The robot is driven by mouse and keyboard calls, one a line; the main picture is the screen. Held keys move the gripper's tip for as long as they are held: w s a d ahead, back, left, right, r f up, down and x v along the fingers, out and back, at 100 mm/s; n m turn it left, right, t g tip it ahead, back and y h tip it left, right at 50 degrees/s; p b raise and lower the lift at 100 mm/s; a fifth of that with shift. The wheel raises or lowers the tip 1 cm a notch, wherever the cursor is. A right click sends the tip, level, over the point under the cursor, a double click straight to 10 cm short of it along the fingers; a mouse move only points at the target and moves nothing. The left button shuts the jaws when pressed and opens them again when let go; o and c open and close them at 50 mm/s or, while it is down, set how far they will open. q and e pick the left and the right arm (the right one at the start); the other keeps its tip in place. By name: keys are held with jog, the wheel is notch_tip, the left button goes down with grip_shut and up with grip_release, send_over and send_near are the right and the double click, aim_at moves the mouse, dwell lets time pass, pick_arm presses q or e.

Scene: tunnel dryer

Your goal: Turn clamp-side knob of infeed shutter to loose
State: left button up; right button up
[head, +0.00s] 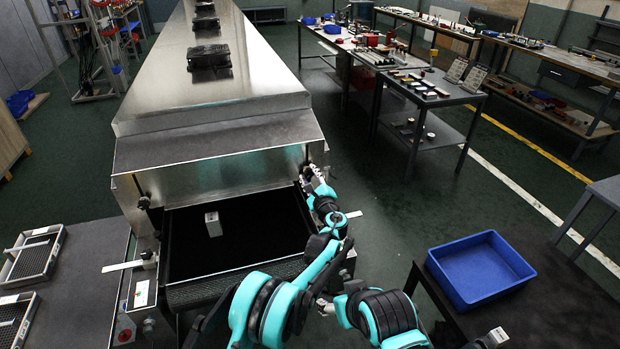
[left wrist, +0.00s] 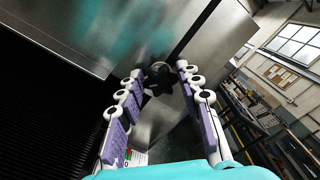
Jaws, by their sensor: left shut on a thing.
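The infeed shutter (head: 205,168) is a bare metal plate above the dark opening of the tunnel dryer. My left gripper (head: 312,177) is at the right end of the shutter. In the left wrist view a dark lobed knob (left wrist: 158,78) shows between the fingertips of my left gripper (left wrist: 163,76), and the fingers are closed around it. The knob's turn position cannot be read. Another dark knob (head: 143,202) shows at the left end of the shutter.
A pale block (head: 213,222) stands on the black infeed belt (head: 255,240). A blue bin (head: 480,270) sits on a dark table at the right. Mesh trays (head: 32,255) lie at the left. Open floor lies right of the dryer.

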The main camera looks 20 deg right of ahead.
pick_arm(q)
jog(key=n, duration=0.4)
jog(key=shift+w+a+n+b, duration=0.1)
jog(key=shift+n+b, duration=0.2)
jog(key=shift+b, duration=0.05)
jog(key=n, duration=0.3)
jog(key=shift+n, duration=0.4)
jog(key=n, duration=0.4)
jog(key=shift+f+b, duration=0.15)
jog(key=shift+b, duration=0.25)
jog(key=shift+n, duration=2.1)
jog(key=o, duration=1.1)
jog(key=shift+f, duration=0.1)
jog(key=shift+o, duration=0.2)
